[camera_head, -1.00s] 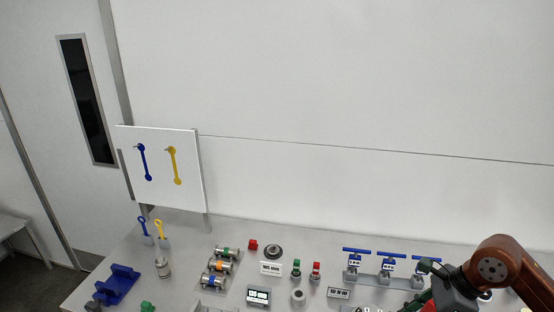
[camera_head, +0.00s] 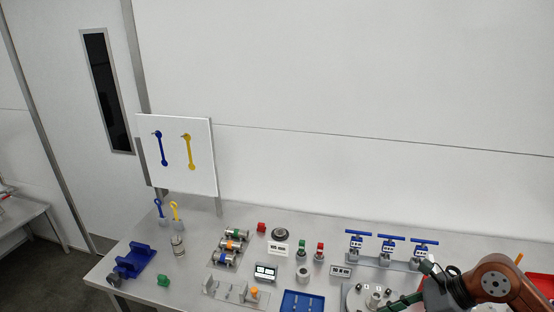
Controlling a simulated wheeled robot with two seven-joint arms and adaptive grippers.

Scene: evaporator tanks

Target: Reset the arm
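My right arm, reddish-brown with a dark wrist, comes in at the lower right corner. Dark and green parts at its end, where my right gripper (camera_head: 405,302) is, lie over the front right of the table near a round grey plate (camera_head: 356,296). The fingers are too small and cut off to tell open from shut, and I see nothing clearly held. My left arm and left gripper are out of view.
The grey table (camera_head: 205,290) holds three blue-handled valves (camera_head: 391,239), a blue tray (camera_head: 303,301), a blue stand (camera_head: 137,259) and metal cylinders (camera_head: 231,247). A white board (camera_head: 205,160) with blue and yellow wrenches stands at the back left.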

